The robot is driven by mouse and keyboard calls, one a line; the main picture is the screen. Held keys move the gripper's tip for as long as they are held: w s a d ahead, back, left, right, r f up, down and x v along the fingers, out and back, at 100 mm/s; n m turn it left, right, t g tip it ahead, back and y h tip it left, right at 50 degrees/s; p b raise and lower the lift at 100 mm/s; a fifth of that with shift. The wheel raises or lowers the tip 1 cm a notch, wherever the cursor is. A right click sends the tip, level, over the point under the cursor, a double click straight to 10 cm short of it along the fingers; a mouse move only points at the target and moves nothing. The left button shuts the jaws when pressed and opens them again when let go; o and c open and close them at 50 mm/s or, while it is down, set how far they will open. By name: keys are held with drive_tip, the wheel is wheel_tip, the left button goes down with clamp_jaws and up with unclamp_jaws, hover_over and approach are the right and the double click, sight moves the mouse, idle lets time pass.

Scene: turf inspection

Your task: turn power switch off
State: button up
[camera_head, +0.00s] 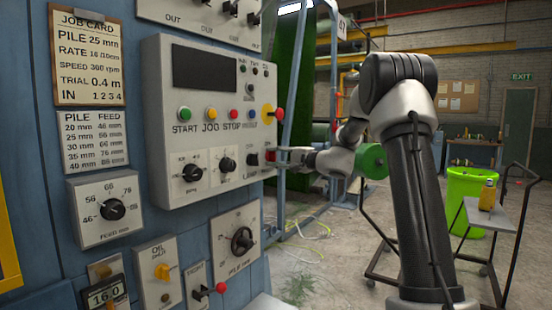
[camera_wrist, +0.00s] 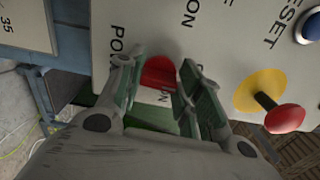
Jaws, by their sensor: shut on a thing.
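The power switch (camera_wrist: 158,72) shows a red part on the light grey control panel (camera_head: 158,80). Part of a "PO..." label and an "ON" mark show beside it in the wrist view. My gripper (camera_wrist: 158,76) is shut on the switch, with one finger on each side of the red part. In the head view my gripper (camera_head: 280,157) reaches the panel's lower right edge from the right, and it hides most of the switch. I cannot read the switch's position.
A red-knobbed lever on a yellow disc (camera_wrist: 258,92) sits close to my gripper; it also shows in the head view (camera_head: 267,114). A blue reset button (camera_head: 250,115) and a lamp knob (camera_head: 252,159) are near. A trolley (camera_head: 490,212) and green bin (camera_head: 468,190) stand right.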

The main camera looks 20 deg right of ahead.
drive_tip(key=shift+f+n, duration=0.1)
drive_tip(key=shift+n, duration=0.3)
drive_tip(key=o, duration=1)
drive_tip(key=shift+s, duration=0.1)
drive_tip(key=v, duration=1.2)
